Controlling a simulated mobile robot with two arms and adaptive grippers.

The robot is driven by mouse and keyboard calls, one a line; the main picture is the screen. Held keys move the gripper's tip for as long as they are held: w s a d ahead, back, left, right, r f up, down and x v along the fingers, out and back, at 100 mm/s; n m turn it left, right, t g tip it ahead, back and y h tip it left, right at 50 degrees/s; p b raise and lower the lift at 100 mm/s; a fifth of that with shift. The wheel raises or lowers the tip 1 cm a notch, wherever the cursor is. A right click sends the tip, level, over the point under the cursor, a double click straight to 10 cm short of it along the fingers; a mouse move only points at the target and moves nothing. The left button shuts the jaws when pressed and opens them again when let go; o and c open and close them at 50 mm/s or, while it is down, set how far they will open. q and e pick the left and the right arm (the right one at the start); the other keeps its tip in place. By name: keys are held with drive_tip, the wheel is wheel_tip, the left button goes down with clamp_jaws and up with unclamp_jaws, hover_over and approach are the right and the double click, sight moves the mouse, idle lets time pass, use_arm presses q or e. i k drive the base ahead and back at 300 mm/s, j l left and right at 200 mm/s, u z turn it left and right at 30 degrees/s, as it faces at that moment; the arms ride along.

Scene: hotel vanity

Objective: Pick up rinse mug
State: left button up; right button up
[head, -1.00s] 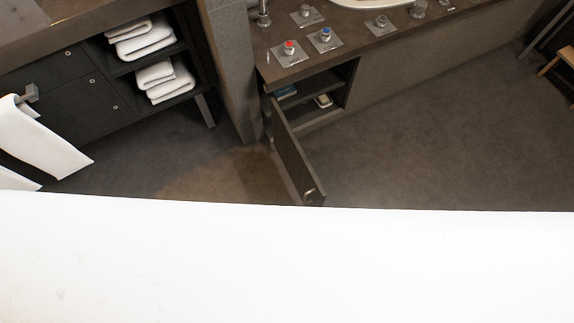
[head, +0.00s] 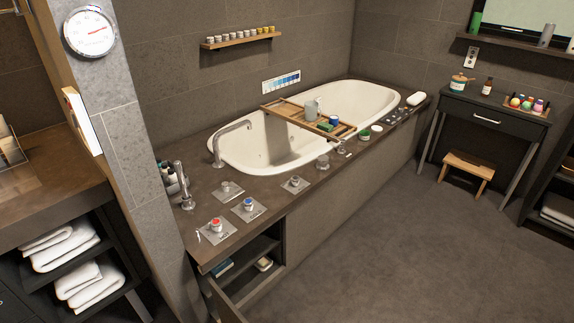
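A pale grey-blue mug-like vessel (head: 311,110) stands upright on the wooden bath tray (head: 283,110), which lies across the white bathtub (head: 250,142). It looks like the rinse mug, but it is small in the view and I cannot confirm that. Small green and blue items (head: 332,121) sit beside it on the tray. Neither of my grippers is in view, and nothing is seen touching the vessel.
The dark tub deck (head: 270,188) holds a tall faucet (head: 182,185), red and blue knobs (head: 217,225) and small containers. A cabinet door (head: 225,303) stands open below. A wooden stool (head: 466,172) is at the right. Floor (head: 400,250) before the tub is clear.

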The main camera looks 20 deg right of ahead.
sight(311, 109)
drive_tip(key=l, duration=0.3)
drive_tip(key=i+l, duration=0.15)
drive_tip(key=l, duration=0.15)
drive_tip(key=i+l+u, duration=0.25)
drive_tip(key=l, duration=0.35)
drive_tip(key=i+l+u, duration=0.25)
drive_tip(key=i+l, duration=0.15)
drive_tip(key=l, duration=0.3)
drive_tip(key=i+l+u, duration=0.15)
drive_tip(key=l, duration=0.2)
drive_tip(key=i+l+u, duration=0.1)
drive_tip(key=l, duration=0.25)
